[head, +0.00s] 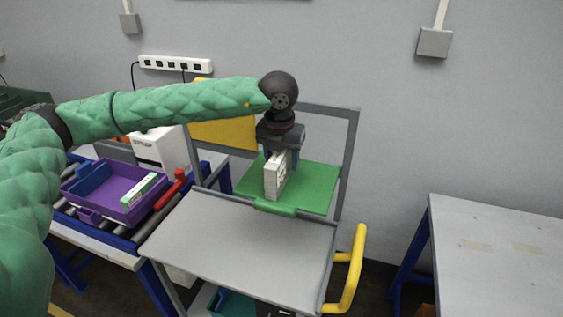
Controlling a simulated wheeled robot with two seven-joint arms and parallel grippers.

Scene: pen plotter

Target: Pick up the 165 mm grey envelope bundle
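A pale grey-white upright block (274,180), which looks like the envelope bundle, is at the green mat (318,186) on the cart. Faint markings show on its face. My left gripper (286,153) points down from above, with its fingers at the block's top edge. A bit of blue shows just behind the block, beside the fingers. The fingers are small and partly hidden, so I cannot tell whether they are closed on the block. I also cannot tell whether its lower end rests on the mat. My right gripper is not in view.
The grey cart tray (240,236) in front is bare, with a yellow handle (355,270) at its right. A purple bin (108,204) holding a green-and-white box (138,191) sits on rollers at left. A grey table (490,255) stands at right.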

